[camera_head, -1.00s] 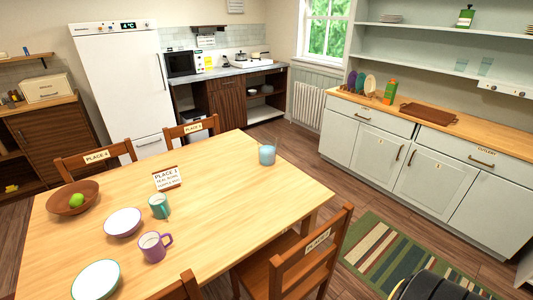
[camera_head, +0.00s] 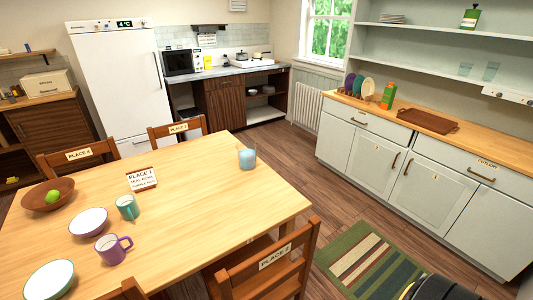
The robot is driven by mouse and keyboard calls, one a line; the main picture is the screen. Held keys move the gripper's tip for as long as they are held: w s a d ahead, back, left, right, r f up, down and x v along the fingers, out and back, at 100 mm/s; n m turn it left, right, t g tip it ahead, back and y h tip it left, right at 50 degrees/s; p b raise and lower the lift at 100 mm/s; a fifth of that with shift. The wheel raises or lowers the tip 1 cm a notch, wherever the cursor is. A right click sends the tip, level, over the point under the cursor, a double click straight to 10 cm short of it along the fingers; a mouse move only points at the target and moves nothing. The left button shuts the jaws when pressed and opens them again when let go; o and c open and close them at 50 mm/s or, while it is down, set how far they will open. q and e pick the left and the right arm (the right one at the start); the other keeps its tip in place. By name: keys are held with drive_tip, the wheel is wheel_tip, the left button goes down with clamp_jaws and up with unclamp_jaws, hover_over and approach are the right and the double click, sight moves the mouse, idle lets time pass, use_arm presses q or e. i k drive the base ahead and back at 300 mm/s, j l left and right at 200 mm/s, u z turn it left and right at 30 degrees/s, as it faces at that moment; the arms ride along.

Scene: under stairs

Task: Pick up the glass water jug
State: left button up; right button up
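A pale blue, see-through vessel (camera_head: 247,159), which looks like the glass water jug, stands upright near the far right corner of the wooden dining table (camera_head: 190,190). It is small in the view, and I cannot make out its handle or how full it is. Neither of my grippers is in view, and nothing touches the vessel.
A place card (camera_head: 141,179), teal mug (camera_head: 127,207), purple mug (camera_head: 112,249), bowls and a wooden bowl (camera_head: 47,195) with green fruit occupy the table's left half. A chair (camera_head: 270,262) stands at its near right side. Floor is open between table and sideboard (camera_head: 400,165).

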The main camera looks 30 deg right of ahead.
sight(249, 154)
drive_tip(key=l+u, duration=0.1)
drive_tip(key=l, duration=1.35)
drive_tip(key=k+l+u, duration=0.15)
drive_tip(key=l, duration=1.3)
drive_tip(key=k+l+u, duration=0.15)
drive_tip(key=l, duration=0.55)
drive_tip(key=i+l, duration=0.2)
drive_tip(key=l, duration=0.15)
drive_tip(key=i+l+u, duration=0.1)
drive_tip(key=l, duration=0.3)
drive_tip(key=i+l, duration=0.25)
drive_tip(key=i+l+u, duration=0.1)
drive_tip(key=l, duration=0.4)
drive_tip(key=i+l, duration=0.25)
drive_tip(key=l, duration=0.15)
drive_tip(key=j+u, duration=0.05)
